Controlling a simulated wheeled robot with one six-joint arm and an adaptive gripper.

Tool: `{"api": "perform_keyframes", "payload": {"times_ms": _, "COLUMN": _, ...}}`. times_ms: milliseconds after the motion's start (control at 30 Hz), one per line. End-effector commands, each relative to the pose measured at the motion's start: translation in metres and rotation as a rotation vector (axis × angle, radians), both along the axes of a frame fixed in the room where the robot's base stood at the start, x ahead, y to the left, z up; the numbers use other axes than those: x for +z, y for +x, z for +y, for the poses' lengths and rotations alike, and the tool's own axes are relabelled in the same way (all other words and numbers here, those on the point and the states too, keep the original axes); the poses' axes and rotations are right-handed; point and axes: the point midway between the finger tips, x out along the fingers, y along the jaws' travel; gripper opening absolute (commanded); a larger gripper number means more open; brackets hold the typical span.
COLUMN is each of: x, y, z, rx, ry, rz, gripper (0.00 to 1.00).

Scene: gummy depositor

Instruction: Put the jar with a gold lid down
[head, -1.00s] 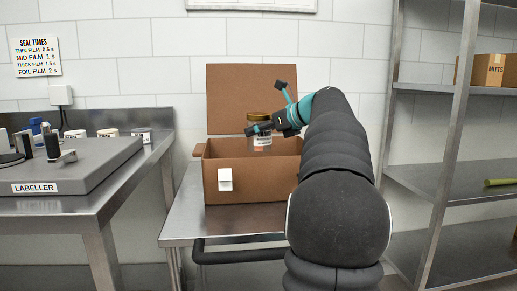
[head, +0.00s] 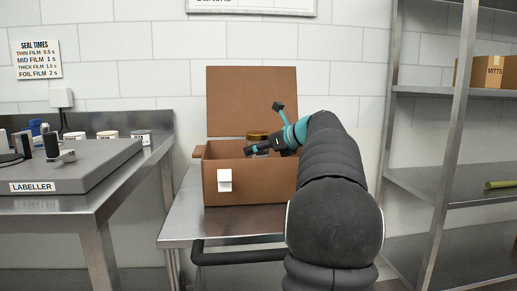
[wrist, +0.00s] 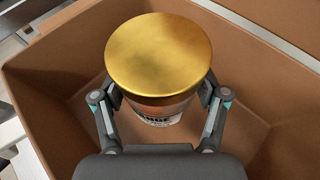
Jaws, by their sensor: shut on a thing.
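The jar with a gold lid (wrist: 159,52) is between the two fingers of my gripper (wrist: 160,108) in the wrist view. Its label is partly visible below the lid. My gripper (head: 262,151) is shut on the jar from the right side, inside the box opening. The wrist view shows the box walls (wrist: 50,115) around the jar. I cannot tell whether the jar touches the box floor.
The box's raised lid (head: 252,100) stands behind it against the wall. The box sits on a steel table (head: 185,225). A metal shelf rack (head: 450,130) stands at right.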

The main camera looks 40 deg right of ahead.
Motion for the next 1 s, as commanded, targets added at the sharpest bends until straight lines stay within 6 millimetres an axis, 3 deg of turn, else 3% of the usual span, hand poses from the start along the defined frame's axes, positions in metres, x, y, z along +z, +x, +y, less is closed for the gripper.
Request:
{"api": "perform_keyframes", "payload": {"times_ms": 433, "x": -0.0093, "y": 0.0, "z": 0.0001, "rx": 0.0, "ry": 0.0, "rz": -0.001, "gripper": 0.1}}
{"api": "perform_keyframes", "payload": {"times_ms": 467, "x": -0.0095, "y": 0.0, "z": 0.0, "rx": 0.0, "ry": 0.0, "rz": 0.0, "gripper": 0.75}}
{"api": "perform_keyframes", "payload": {"times_ms": 533, "x": -0.0095, "y": 0.0, "z": 0.0, "rx": 0.0, "ry": 0.0, "rz": 0.0, "gripper": 0.93}}
{"api": "perform_keyframes", "payload": {"times_ms": 567, "x": -0.0095, "y": 0.0, "z": 0.0, "rx": 0.0, "ry": 0.0, "rz": 0.0, "gripper": 0.98}}
{"api": "perform_keyframes", "payload": {"times_ms": 1000, "x": -0.0034, "y": 0.0, "z": 0.0, "rx": 0.0, "ry": -0.001, "rz": -0.001, "gripper": 0.98}}
